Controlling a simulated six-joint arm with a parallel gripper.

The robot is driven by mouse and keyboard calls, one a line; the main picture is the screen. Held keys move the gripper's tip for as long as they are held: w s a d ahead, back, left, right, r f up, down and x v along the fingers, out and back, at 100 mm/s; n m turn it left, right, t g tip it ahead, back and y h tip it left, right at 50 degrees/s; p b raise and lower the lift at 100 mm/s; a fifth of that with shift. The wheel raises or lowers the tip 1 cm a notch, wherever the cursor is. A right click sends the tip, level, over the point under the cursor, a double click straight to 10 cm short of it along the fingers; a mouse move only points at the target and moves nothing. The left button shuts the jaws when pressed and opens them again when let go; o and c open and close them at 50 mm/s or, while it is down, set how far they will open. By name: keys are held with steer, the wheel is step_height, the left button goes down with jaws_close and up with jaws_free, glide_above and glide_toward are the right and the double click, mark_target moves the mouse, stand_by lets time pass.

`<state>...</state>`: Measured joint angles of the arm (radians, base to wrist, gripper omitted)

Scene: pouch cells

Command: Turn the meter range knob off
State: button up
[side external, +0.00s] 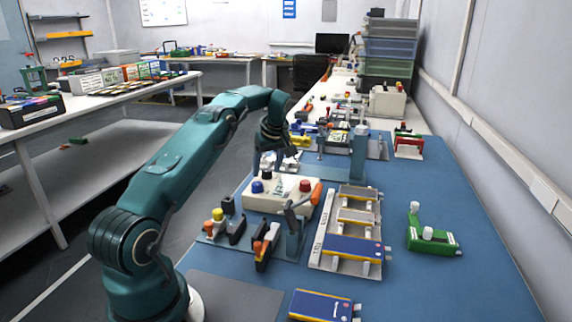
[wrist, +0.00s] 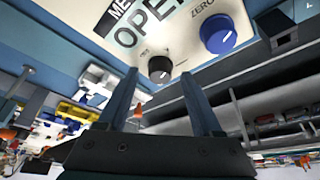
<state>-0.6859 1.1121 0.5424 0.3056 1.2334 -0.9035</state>
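The meter is a cream box (side external: 262,203) on the blue bench in the side view, with a blue knob and a red knob on top. In the wrist view its face (wrist: 185,58) carries a dark-on-white "OPEN" display (wrist: 150,25), a black range knob (wrist: 160,70) with a white pointer mark, and a blue knob marked ZERO (wrist: 218,35). My gripper (wrist: 159,77) is open, with its two fingers apart on either side of the black knob's position in the picture. Whether they touch the meter I cannot tell.
A white rack (side external: 318,232) with several pouch cells stands right of the meter, and a blue cell (side external: 322,306) lies in front. A green clamp (side external: 432,235) stands farther right. Orange-handled tools (side external: 266,245) crowd the meter's near side. The bench's right side is mostly clear.

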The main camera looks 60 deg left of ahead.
steer(key=shift+v, duration=2.6)
